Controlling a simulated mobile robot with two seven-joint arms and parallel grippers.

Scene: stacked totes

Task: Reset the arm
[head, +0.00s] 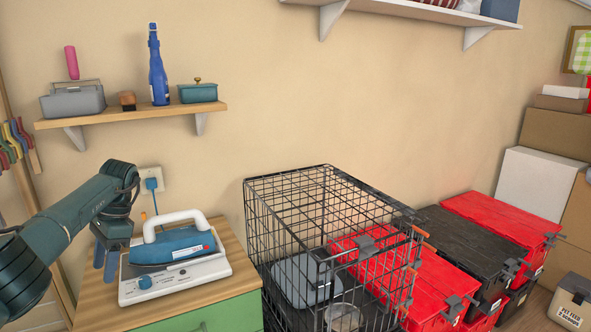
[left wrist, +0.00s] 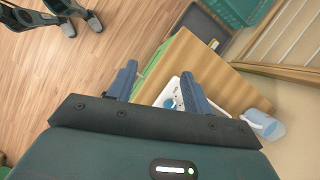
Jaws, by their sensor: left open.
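My left arm comes in from the left in the head view. Its left gripper (head: 106,262) points down over the left part of the wooden cabinet top, beside a white and blue appliance. The two blue fingers are apart with nothing held between them. In the left wrist view the left gripper (left wrist: 158,82) shows its spread fingers over the cabinet edge, with part of the white appliance behind the right finger.
The white and blue appliance (head: 178,273) stands on the green cabinet with a wooden top (head: 232,252). A black wire cage (head: 300,205) stands to its right, then red and black totes (head: 470,235). A wall shelf (head: 130,115) holds a blue bottle (head: 158,75) and boxes above.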

